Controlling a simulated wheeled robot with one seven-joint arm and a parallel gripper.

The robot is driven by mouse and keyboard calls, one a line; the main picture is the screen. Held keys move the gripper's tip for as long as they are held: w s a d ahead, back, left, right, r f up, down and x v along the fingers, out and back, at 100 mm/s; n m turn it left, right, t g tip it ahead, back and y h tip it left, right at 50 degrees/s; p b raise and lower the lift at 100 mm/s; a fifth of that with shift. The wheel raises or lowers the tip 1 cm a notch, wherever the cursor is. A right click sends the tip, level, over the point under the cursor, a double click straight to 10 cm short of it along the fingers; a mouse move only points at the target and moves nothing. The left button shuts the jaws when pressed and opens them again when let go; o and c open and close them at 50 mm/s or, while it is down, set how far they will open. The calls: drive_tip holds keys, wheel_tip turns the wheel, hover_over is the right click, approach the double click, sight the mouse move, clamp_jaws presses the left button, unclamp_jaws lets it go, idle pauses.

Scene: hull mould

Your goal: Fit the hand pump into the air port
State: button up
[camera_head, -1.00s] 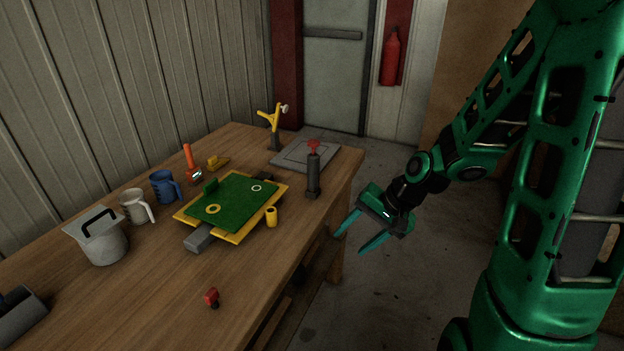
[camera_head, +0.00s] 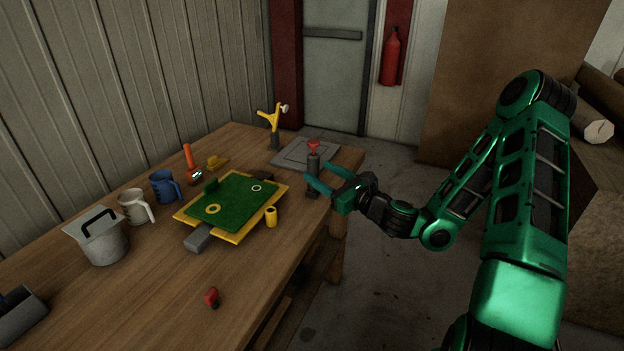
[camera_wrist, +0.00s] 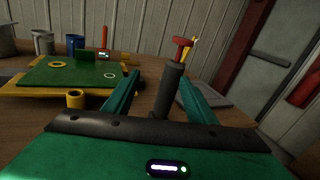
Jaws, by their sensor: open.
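The hand pump is a dark grey cylinder with a red handle. The hand pump (camera_head: 313,162) stands upright near the table's right edge. My gripper (camera_head: 318,176) is open at the table's right edge, with its fingers reaching toward the pump's body. In the wrist view the pump (camera_wrist: 170,85) shows between the two open fingers, just beyond the palm; I cannot tell whether they touch it. A green plate on a yellow frame (camera_head: 235,205) lies mid-table. It carries a yellow ring (camera_head: 213,209) and a white ring (camera_head: 257,188); I cannot tell which is the air port.
A yellow cup (camera_head: 271,217) stands beside the frame's right corner. A grey plate (camera_head: 300,154) and a yellow stand (camera_head: 274,125) are behind the pump. A red knob (camera_head: 212,297) lies in front.

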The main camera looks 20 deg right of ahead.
sight(316, 164)
drive_tip(key=shift+w+d+m+t+h, duration=0.3)
drive_tip(key=shift+w+d+m+h, duration=0.1)
drive_tip(key=shift+d+m, duration=0.45)
drive_tip(key=x, duration=0.5)
drive_tip(key=shift+a, duration=0.1)
drive_tip(key=x, duration=0.5)
drive_tip(key=shift+w+f, duration=0.1)
drive_tip(key=shift+w, duration=0.25)
drive_tip(key=shift+c, duration=0.6)
clamp_jaws()
